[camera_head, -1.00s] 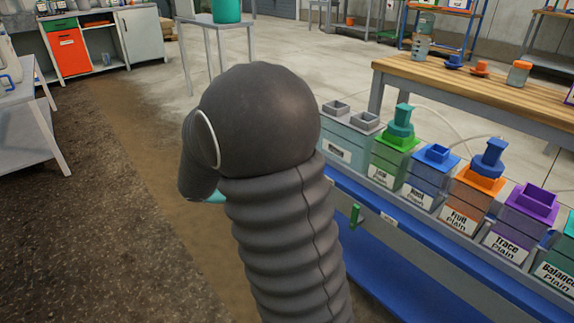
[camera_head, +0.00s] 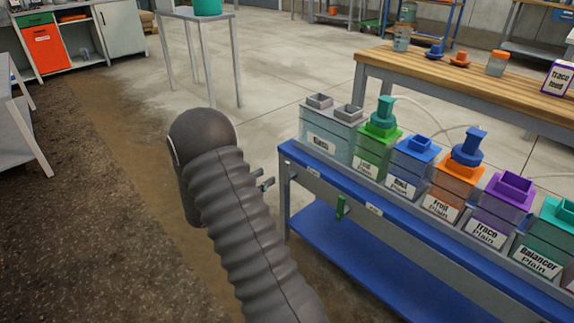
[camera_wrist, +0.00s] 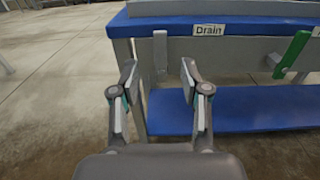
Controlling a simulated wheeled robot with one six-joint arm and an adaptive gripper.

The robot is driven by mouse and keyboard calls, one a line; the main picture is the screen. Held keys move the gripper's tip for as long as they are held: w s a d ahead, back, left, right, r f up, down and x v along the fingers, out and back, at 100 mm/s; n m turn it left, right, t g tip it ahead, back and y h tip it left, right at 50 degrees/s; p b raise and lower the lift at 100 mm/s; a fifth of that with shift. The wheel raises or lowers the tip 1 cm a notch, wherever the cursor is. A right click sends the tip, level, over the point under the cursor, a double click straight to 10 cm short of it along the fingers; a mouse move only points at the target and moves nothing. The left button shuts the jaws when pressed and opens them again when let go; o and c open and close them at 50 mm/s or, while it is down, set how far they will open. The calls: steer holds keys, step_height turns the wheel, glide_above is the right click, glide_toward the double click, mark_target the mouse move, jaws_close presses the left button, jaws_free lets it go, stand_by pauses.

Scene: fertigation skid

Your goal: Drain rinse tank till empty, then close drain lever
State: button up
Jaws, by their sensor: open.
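My gripper (camera_wrist: 157,80) is open and empty in the wrist view. A grey upright lever (camera_wrist: 160,50) on the skid's front stands beyond and between its fingertips, apart from them as far as I can tell. A "Drain" label (camera_wrist: 209,30) is on the blue edge just right of that lever. In the head view my gripper (camera_head: 266,183) shows partly past my arm, at the skid's left end. A clear tank with a grey lid (camera_head: 333,130) is leftmost in the row; its label and water level cannot be read.
A green lever (camera_wrist: 293,50) is to the right of the label; it also shows in the head view (camera_head: 340,207). Several colour-lidded containers (camera_head: 440,165) line the skid. A blue lower shelf (camera_wrist: 235,108) lies below. A wooden bench (camera_head: 450,75) stands behind.

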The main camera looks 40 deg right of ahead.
mark_target(286, 165)
steer(key=d, duration=1)
steer(key=shift+w+d, duration=0.2)
steer(key=shift+w, duration=0.2)
jaws_close()
